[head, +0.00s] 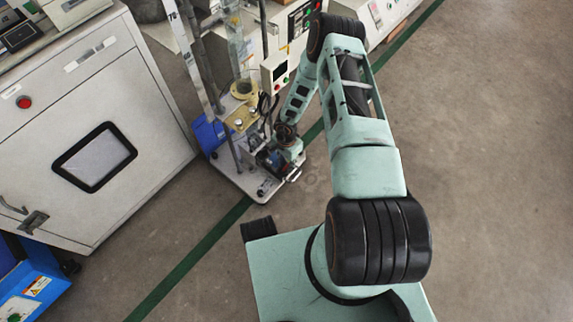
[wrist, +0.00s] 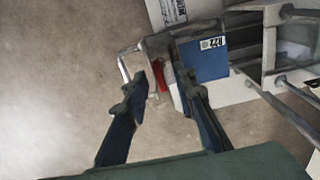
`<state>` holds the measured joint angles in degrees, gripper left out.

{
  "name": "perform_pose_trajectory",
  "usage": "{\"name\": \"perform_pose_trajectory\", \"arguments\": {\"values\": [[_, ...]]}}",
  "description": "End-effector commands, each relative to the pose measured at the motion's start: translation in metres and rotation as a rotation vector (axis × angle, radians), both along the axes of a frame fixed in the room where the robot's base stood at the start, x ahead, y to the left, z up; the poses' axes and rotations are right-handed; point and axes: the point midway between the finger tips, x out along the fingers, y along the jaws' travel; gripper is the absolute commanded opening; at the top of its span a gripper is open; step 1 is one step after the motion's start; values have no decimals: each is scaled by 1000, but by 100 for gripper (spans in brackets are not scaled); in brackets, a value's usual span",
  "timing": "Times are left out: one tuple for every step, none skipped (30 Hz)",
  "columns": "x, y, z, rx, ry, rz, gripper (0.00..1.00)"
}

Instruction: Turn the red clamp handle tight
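The red clamp handle (wrist: 162,76) shows in the wrist view as a small red piece beside a grey metal bracket (wrist: 156,45). My gripper (wrist: 158,72) is open, with one dark finger to the left of the red piece and the other to its right. A gap shows between the left finger and the red piece; whether the right finger touches it I cannot tell. In the head view my gripper (head: 268,158) is low at the front of the test machine, and the red handle cannot be made out there.
A blue block with a white label (wrist: 205,62) is just right of the right finger. Metal rods and the machine's pale base plate (head: 250,187) are close by. A large white cabinet (head: 150,140) stands at left. The floor on the right is clear.

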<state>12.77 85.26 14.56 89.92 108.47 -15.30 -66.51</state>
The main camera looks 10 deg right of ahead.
Motion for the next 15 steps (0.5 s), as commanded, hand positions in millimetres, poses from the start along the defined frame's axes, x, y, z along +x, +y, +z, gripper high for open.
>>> {"name": "perform_pose_trajectory", "arguments": {"values": [[0, 0, -1, 0, 0, 0, 25], [0, 0, 0, 0, 0, 0, 25], [0, 0, 0, 0, 0, 0, 25], [0, 0, 0, 0, 0, 0, 25], [0, 0, 0, 0, 0, 0, 25], [0, 0, 0, 0, 0, 0, 25], [0, 0, 0, 0, 0, 0, 24], [0, 0, 0, 0, 0, 1, 20], [0, 0, 0, 0, 0, 1, 16], [0, 0, 0, 0, 0, 1, 12], [0, 0, 0, 0, 0, 1, 9], [0, 0, 0, 0, 0, 1, 5], [0, 0, 0, 0, 0, 1, 2], [0, 0, 0, 0, 0, 1, 0], [0, 0, 0, 0, 0, 1, 0]]}}
